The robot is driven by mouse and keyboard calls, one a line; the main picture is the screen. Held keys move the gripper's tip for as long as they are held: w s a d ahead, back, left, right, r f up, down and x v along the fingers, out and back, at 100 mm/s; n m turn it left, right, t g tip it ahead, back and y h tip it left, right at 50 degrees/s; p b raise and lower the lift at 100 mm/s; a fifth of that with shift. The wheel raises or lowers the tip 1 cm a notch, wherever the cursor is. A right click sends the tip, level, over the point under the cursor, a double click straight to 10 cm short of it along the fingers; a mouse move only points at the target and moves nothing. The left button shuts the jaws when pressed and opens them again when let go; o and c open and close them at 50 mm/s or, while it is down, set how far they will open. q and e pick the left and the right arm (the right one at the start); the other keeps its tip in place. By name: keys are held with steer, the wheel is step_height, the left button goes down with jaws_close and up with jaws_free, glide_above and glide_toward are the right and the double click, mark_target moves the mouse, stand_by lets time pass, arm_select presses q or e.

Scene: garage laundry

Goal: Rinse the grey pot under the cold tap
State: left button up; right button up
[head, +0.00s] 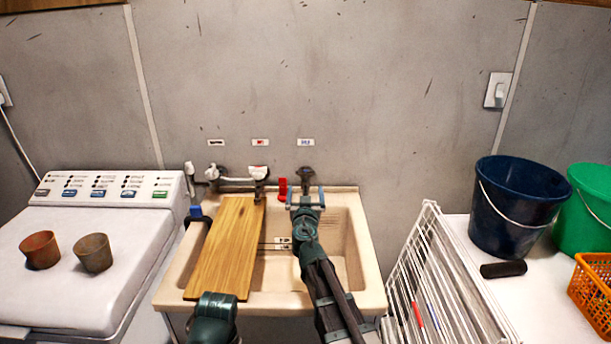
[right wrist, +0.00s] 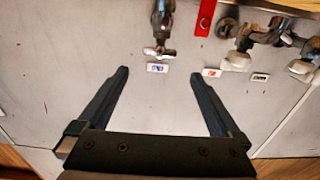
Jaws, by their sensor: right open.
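The grey pot (head: 93,253) stands upright on the white washing machine at left, right of a brown-orange pot (head: 39,250). The cold tap (head: 307,175), under a blue-marked label (head: 306,142), is on the wall above the sink. My right gripper (head: 305,197) is open and empty in front of this tap. In the right wrist view, upside down, the tap (right wrist: 162,30) and the blue label (right wrist: 157,68) show between and beyond the open fingers (right wrist: 160,73); I see no contact. A green link of mine is at the bottom; my left gripper's fingers are not seen.
A wooden board (head: 228,245) covers the left part of the cream sink (head: 372,285). A red tag (head: 283,188) hangs left of the cold tap, near a red-labelled tap (head: 259,172). A white drying rack (head: 430,280) stands at right, beside a blue bucket (head: 515,208).

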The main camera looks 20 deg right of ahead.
mark_target(306, 176)
steer(key=x, duration=1.1)
steer(key=shift+w+d, duration=0.1)
steer(key=shift+w, duration=0.15)
